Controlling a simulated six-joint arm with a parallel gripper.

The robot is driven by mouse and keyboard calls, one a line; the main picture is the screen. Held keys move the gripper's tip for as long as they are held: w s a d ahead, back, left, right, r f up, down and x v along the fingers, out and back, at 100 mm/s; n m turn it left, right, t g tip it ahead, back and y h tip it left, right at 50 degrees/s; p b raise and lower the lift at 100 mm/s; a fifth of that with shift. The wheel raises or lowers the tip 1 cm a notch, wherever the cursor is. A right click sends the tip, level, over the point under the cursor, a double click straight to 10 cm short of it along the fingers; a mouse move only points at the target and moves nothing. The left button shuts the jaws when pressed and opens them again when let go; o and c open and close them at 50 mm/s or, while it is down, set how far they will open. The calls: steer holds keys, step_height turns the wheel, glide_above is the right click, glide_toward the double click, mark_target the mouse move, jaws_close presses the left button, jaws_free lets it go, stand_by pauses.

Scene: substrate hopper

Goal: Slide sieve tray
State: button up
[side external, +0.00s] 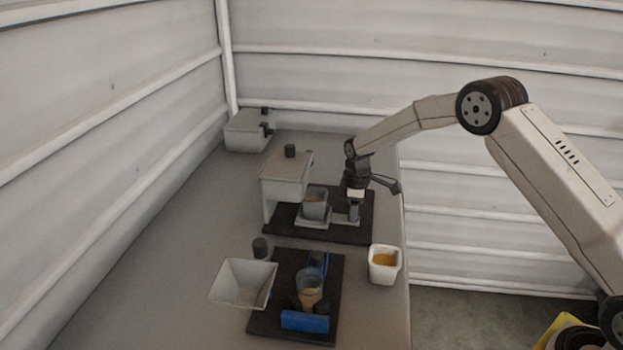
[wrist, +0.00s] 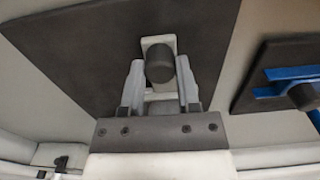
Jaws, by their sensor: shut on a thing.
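The sieve tray (side external: 325,221) is a light grey slide low on the rear black mat, beside a grey box-shaped housing (side external: 283,184) with a dark knob on top. A grey cup (side external: 314,205) with brownish contents stands at the tray's left part. My gripper (side external: 354,216) points down at the tray's right end. In the wrist view my gripper (wrist: 160,78) has its two fingers on either side of a dark round knob (wrist: 159,62), which rises from a light plate (wrist: 155,42). The jaws are shut on this knob.
A white container (side external: 384,264) with orange-yellow contents stands near the table's right edge. A front black mat (side external: 333,285) carries a blue fixture (side external: 305,321) and a cup (side external: 309,289). A pale funnel (side external: 242,283) is left of it. A grey box (side external: 248,132) stands at the back.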

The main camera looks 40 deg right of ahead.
steer(key=shift+s+d, duration=1)
steer(key=shift+d, duration=0.05)
steer(key=o, duration=0.8)
steer(key=shift+r, duration=3.55)
steer(key=shift+s+a, duration=0.1)
steer(key=s+a+m+t, duration=0.1)
steer(key=s+a+m, duration=0.1)
steer(key=s, duration=0.6)
steer(key=s+a+r+m, duration=0.1)
steer(key=s+m, duration=0.3)
steer(key=s, duration=0.5)
steer(key=s+a+r+m+t, duration=0.1)
steer(key=s+a+m, duration=0.2)
steer(key=s, duration=0.5)
steer(key=shift+s+a+r+t, duration=0.15)
steer(key=shift+s+r+t, duration=0.05)
steer(key=shift+s+t, duration=0.15)
